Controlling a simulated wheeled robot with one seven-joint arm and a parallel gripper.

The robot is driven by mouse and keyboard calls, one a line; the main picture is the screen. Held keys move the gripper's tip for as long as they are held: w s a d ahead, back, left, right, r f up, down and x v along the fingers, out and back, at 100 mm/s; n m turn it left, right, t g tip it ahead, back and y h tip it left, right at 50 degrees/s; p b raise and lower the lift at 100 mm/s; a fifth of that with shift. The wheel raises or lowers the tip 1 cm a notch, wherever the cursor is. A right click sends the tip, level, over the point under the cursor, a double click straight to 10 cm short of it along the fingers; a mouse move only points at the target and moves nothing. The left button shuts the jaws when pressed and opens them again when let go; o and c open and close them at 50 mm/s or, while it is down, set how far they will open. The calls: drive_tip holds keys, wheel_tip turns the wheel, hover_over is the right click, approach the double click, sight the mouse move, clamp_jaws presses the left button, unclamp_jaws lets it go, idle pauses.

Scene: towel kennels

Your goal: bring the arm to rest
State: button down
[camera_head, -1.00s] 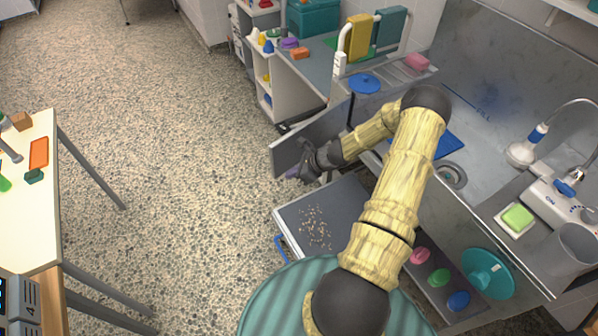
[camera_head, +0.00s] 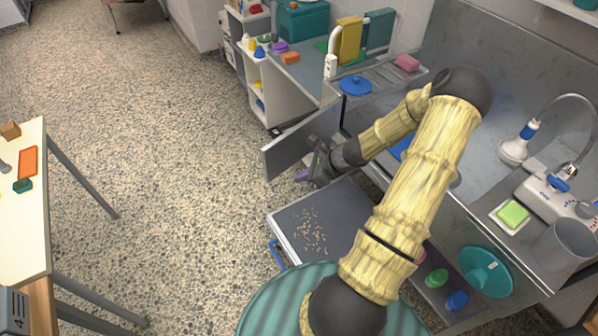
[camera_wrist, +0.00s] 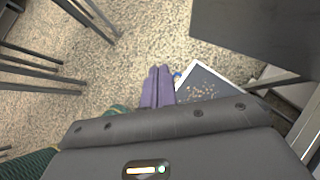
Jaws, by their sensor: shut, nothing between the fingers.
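My arm reaches out from the lower middle of the head view and bends back at its elbow over the sink unit. My gripper (camera_head: 304,176) is at its end, in front of the open grey door (camera_head: 290,150) in the picture. In the wrist view the two purple fingers of my gripper (camera_wrist: 158,72) lie side by side, shut, with nothing between them. The grey tray (camera_head: 335,213) with small tan bits on it lies below and to the right of the fingers; it also shows in the wrist view (camera_wrist: 225,85).
The steel sink unit with a shower head (camera_head: 514,150), a green sponge (camera_head: 513,214) and a grey cup (camera_head: 570,240) is at right. A blue lid (camera_head: 355,85) is on the counter behind. A cream table (camera_head: 22,225) stands at left. Speckled floor between is clear.

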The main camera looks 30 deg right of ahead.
drive_tip(key=s+a+r+n+g+h, duration=0.1)
drive_tip(key=s+a+r+n+h, duration=0.2)
drive_tip(key=n, duration=1)
drive_tip(key=s+a+r+n+g+h, duration=0.2)
drive_tip(key=s+a+r+n+h, duration=0.1)
drive_tip(key=s+a+r+n, duration=0.6)
drive_tip(key=a+r+n, duration=0.4)
drive_tip(key=r, duration=0.2)
drive_tip(key=shift+a+n+g+h, duration=0.3)
drive_tip(key=shift+a+n, duration=0.05)
drive_tip(key=shift+n, duration=0.05)
drive_tip(key=shift+w+r, duration=0.1)
